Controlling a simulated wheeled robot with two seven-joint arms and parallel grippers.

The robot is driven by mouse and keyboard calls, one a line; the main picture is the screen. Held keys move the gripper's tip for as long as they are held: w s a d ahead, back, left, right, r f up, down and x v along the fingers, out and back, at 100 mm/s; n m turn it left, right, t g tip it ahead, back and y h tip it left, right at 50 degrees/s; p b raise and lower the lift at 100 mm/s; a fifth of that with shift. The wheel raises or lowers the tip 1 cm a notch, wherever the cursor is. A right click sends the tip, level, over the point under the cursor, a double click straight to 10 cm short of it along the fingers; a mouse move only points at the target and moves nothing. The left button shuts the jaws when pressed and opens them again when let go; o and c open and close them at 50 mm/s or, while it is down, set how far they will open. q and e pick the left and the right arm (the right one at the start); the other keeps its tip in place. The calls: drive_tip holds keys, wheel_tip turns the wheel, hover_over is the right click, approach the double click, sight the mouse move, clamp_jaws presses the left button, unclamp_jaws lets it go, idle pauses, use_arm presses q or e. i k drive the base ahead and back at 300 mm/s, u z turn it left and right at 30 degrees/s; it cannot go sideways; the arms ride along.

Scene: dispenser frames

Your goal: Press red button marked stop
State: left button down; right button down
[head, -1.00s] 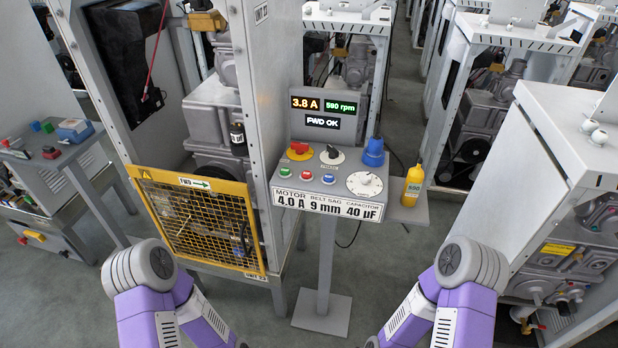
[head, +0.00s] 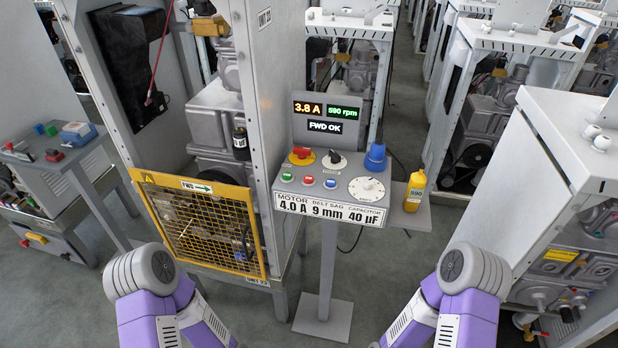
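A grey control panel (head: 345,184) stands on a post in the middle of the head view. On its sloped face sit a green button (head: 286,177), a small red button (head: 308,181) and a blue button (head: 330,184) in a row. Above them a larger red knob (head: 301,152) sits on a yellow base. I cannot read any "stop" marking at this size. Both my purple and grey arms show at the bottom, left and right of the panel and apart from it. Neither gripper is in view.
A black selector (head: 334,160), a white dial (head: 367,188) and a blue plug (head: 375,158) share the panel. A yellow bottle (head: 414,191) stands on a shelf to its right. A yellow mesh guard (head: 203,228) is at left. A white cabinet (head: 560,150) stands at right.

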sight(308, 179)
drive_tip(key=u, duration=2.05)
drive_tip(key=i, duration=1.15)
drive_tip(key=z, duration=3.1)
